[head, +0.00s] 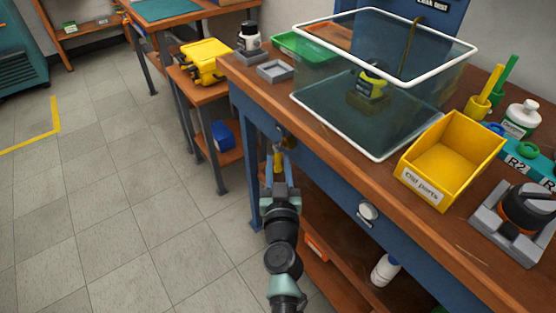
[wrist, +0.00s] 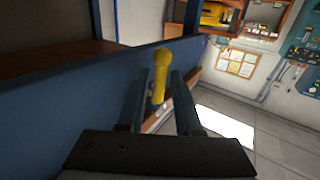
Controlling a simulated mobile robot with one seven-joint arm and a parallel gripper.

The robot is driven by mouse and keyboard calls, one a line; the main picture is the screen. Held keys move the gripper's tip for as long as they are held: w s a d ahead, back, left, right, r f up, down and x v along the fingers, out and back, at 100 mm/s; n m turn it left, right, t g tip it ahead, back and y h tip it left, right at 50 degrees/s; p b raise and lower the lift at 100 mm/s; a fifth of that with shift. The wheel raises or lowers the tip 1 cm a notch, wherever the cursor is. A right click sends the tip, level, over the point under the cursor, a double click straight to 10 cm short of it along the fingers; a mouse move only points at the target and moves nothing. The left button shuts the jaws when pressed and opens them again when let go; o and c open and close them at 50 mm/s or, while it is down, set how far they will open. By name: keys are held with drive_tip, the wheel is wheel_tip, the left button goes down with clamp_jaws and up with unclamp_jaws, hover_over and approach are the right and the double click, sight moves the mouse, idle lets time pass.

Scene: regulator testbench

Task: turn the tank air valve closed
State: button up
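A yellow valve handle (head: 277,160) shows at the blue front side of the workbench, near its left corner. I take it to be the tank air valve. In the wrist view the yellow handle (wrist: 160,75) has a rounded end and stands between the fingers. My gripper (head: 279,178) is at the handle in the head view. In the wrist view my gripper (wrist: 160,95) has its fingers apart, one on each side of the handle, with small gaps showing. The valve's body is mostly hidden, and I cannot tell whether either finger touches the handle.
The blue bench front (head: 320,178) runs close beside my gripper, with a round white knob (head: 368,212) farther right. A clear tank (head: 340,115) and a yellow bin (head: 452,160) stand on top. A lower shelf (head: 335,270) is below. The tiled floor (head: 120,200) at left is clear.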

drive_tip(key=shift+w, duration=0.75)
clamp_jaws()
idle(1.0)
